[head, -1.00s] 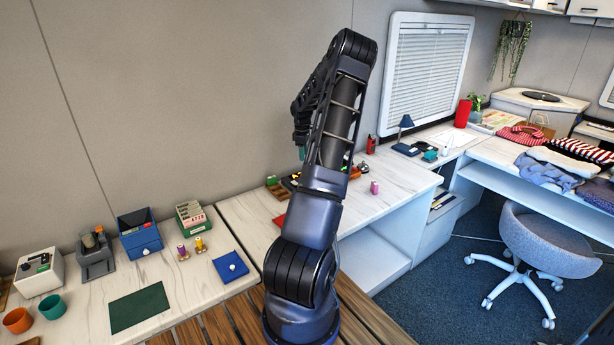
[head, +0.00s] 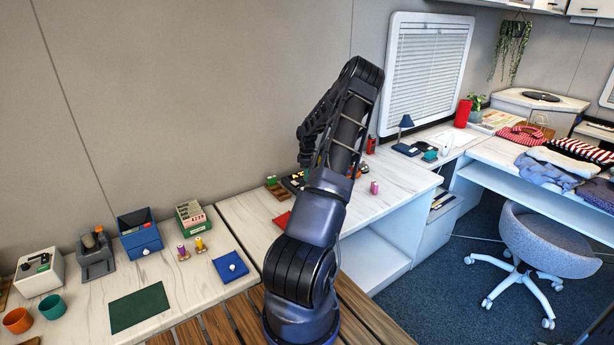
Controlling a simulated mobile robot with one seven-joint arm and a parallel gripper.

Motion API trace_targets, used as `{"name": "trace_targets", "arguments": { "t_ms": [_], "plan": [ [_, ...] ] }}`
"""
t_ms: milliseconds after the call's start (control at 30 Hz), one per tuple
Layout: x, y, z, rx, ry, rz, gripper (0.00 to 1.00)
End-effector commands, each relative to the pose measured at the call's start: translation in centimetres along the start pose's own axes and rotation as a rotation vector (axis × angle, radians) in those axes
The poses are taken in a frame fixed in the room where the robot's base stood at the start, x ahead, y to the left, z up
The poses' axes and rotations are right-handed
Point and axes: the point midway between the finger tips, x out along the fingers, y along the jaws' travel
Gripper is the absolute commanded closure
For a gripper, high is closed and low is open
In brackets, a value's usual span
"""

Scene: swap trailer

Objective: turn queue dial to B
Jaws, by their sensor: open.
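I cannot make out for certain which thing is the queue dial, and no letter B is readable. A flat blue square plate with a round white knob (head: 231,267) lies on the left counter near its right end. A white box with dark and green parts on top (head: 39,272) stands at the far left of that counter. My arm rises in the middle of the head view and bends over towards the back of the right counter. My gripper is hidden behind my own arm, so its fingers do not show.
A grey device (head: 95,257), a blue bin (head: 140,236) and a green card box (head: 192,222) stand along the wall. Small spools (head: 183,252) and a green mat (head: 139,308) lie before them. A pink cylinder (head: 374,187) stands on the right counter.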

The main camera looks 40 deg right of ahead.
Motion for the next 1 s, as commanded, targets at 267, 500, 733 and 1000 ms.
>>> {"name": "trace_targets", "arguments": {
  "t_ms": [267, 500, 733, 1000],
  "plan": [
    [0.86, 0.01, -0.02, 0.000, 0.000, 0.001, 0.53],
    [0.83, 0.01, -0.01, 0.000, 0.000, 0.001, 0.70],
    [0.81, 0.02, -0.01, 0.001, 0.000, 0.001, 0.97],
    [0.74, 0.04, -0.03, 0.054, -0.001, 0.002, 0.97]
  ]
}}
